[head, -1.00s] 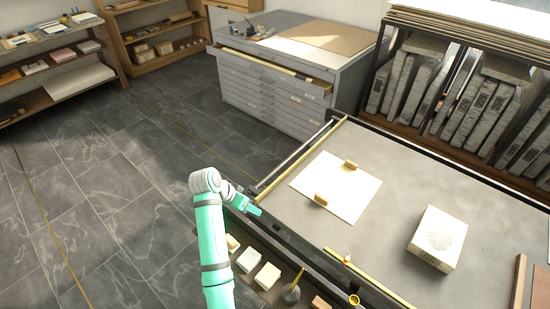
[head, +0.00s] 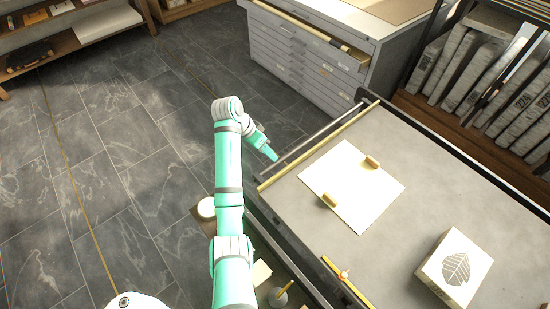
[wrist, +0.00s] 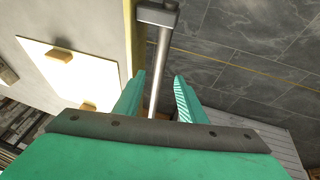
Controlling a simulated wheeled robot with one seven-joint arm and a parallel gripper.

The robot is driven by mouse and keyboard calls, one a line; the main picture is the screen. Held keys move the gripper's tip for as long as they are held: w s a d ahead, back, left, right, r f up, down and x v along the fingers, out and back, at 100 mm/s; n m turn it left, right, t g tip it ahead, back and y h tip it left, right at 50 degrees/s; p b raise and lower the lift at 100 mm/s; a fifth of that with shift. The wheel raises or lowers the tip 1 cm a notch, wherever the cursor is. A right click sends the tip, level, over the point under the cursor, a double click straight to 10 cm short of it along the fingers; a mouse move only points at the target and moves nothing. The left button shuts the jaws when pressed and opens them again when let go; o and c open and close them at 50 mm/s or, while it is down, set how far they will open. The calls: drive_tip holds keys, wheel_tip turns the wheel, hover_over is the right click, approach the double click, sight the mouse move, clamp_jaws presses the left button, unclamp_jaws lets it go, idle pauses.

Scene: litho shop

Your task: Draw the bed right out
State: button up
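The bed (head: 410,150) is a wide grey slab with a brass-coloured strip along its left end. A silver bar (head: 312,144) runs alongside that end, a little apart from it. The bar shows large in the wrist view (wrist: 162,60), with a square bracket (wrist: 157,14) at its far end.
On the bed lie a cream sheet (head: 350,200) with two small wooden blocks (head: 371,162) and a pale stone with a leaf picture (head: 462,268). A grey drawer cabinet (head: 300,55) with its top drawer partly open stands beyond. The tiled floor (head: 130,150) left of the bed is clear.

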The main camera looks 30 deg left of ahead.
drive_tip(key=x, duration=0.6)
drive_tip(key=shift+f, duration=0.35)
drive_tip(key=shift+c, duration=0.6)
drive_tip(key=shift+d, duration=0.1)
clamp_jaws()
drive_tip(key=shift+w, duration=0.1)
